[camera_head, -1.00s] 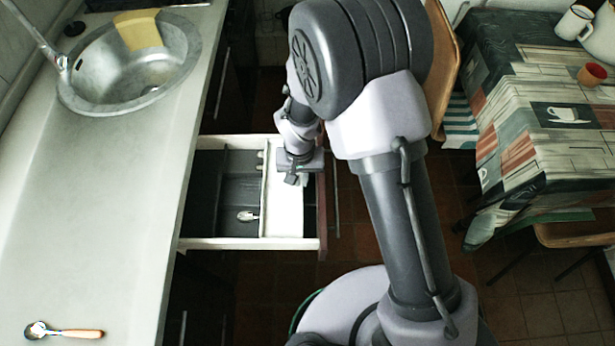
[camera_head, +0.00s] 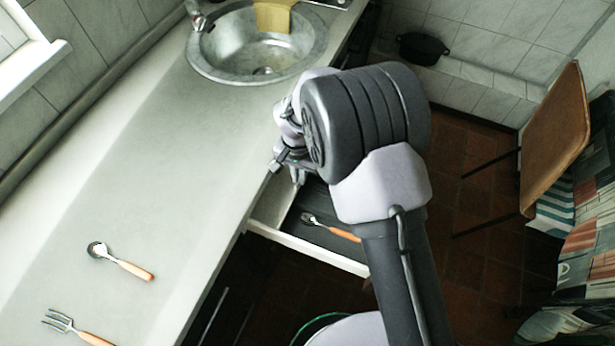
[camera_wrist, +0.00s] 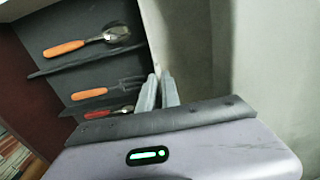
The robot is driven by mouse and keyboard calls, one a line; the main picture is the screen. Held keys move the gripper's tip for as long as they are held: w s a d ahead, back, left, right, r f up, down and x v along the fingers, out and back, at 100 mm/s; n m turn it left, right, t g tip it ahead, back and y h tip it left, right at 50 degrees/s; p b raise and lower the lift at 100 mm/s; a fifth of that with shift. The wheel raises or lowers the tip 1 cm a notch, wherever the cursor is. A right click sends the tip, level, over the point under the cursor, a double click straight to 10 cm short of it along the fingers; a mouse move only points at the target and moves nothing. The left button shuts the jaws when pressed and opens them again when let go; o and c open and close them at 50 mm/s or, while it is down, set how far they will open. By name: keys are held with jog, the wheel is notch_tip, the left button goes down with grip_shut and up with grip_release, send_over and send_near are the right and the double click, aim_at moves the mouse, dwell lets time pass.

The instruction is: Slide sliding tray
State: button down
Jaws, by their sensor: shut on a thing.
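The pale sliding tray (camera_wrist: 190,45) shows in the wrist view as a light strip beside the drawer's dark compartments. In the head view a pale strip of it (camera_head: 272,205) shows close along the counter edge, partly hidden by my arm. My gripper (camera_head: 287,172) is over the counter side of the open drawer (camera_head: 305,248). In the wrist view its fingers (camera_wrist: 160,92) are close together at the tray's near edge, shut on it. The exact contact is hard to make out.
Dark compartments hold an orange-handled spoon (camera_wrist: 90,42), an orange-handled fork (camera_wrist: 105,90) and a red-handled utensil (camera_wrist: 108,112). A spoon (camera_head: 120,262) and a fork (camera_head: 75,326) lie on the counter (camera_head: 180,170). A sink (camera_head: 258,45) is at the back; a chair (camera_head: 555,140) stands right.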

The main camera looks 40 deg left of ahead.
jog(key=shift+a, duration=0.2)
jog(key=c, duration=1.8)
grip_release()
jog(key=shift+c, duration=0.2)
